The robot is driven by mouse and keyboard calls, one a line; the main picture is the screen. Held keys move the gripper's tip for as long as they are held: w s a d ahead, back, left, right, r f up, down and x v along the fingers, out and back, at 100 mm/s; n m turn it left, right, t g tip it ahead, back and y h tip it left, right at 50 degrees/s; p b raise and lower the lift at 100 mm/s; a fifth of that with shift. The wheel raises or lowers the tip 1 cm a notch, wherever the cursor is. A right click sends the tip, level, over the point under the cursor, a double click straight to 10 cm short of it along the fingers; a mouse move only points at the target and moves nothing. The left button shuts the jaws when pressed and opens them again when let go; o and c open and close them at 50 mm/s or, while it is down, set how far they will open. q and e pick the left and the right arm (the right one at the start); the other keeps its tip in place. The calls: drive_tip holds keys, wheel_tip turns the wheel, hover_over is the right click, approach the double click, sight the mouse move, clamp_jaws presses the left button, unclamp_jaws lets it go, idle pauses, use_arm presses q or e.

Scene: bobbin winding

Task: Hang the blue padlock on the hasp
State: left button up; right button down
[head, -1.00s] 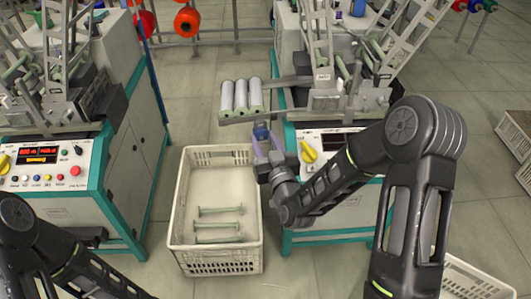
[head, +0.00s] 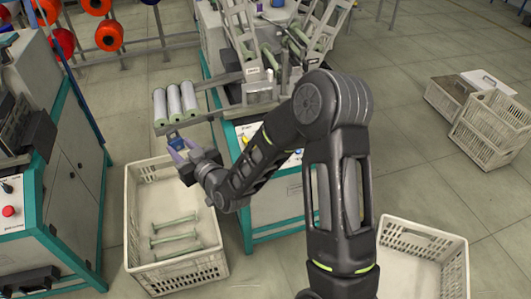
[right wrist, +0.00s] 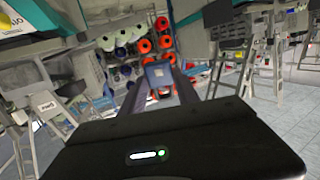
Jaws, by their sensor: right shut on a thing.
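My right gripper (head: 178,150) is shut on the blue padlock (head: 176,142). It holds the padlock in the air, in front of the small rack with metal rollers and above the far end of the white crate. In the right wrist view the padlock (right wrist: 158,72) shows between the fingers, its far side hidden. I cannot make out the hasp in either view. My right forearm covers much of the middle machine's front. My left gripper is not in view.
The white crate (head: 131,232) with several green bobbins stands below my right gripper. Another machine (head: 75,165) stands left. More crates (head: 486,135) are right, with free floor between.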

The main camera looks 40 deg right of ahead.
drive_tip(key=s+d+f+m+g+h+b, duration=0.1)
drive_tip(key=d+f+g+b, duration=0.1)
drive_tip(key=d+f+g, duration=0.3)
drive_tip(key=s+d+f+g+h+b, duration=0.1)
drive_tip(key=d+g+b, duration=0.15)
drive_tip(key=d, duration=0.35)
drive_tip(key=s+d+r+m+g+h+b, duration=0.1)
drive_tip(key=s+d+m+g+b, duration=0.1)
drive_tip(key=s+d, duration=0.6)
drive_tip(key=shift+s+d+m+g, duration=0.4)
drive_tip(key=shift+d+m+g, duration=0.4)
drive_tip(key=shift+d+g, duration=0.3)
drive_tip(key=shift+a, duration=0.1)
drive_tip(key=b+x, duration=0.2)
drive_tip(key=x, duration=0.3)
drive_tip(key=shift+w+f+b, duration=0.1)
drive_tip(key=shift+f+b, duration=0.1)
drive_tip(key=shift+b, duration=0.2)
drive_tip(key=shift+w+f, duration=0.1)
drive_tip(key=shift+f, duration=0.1)
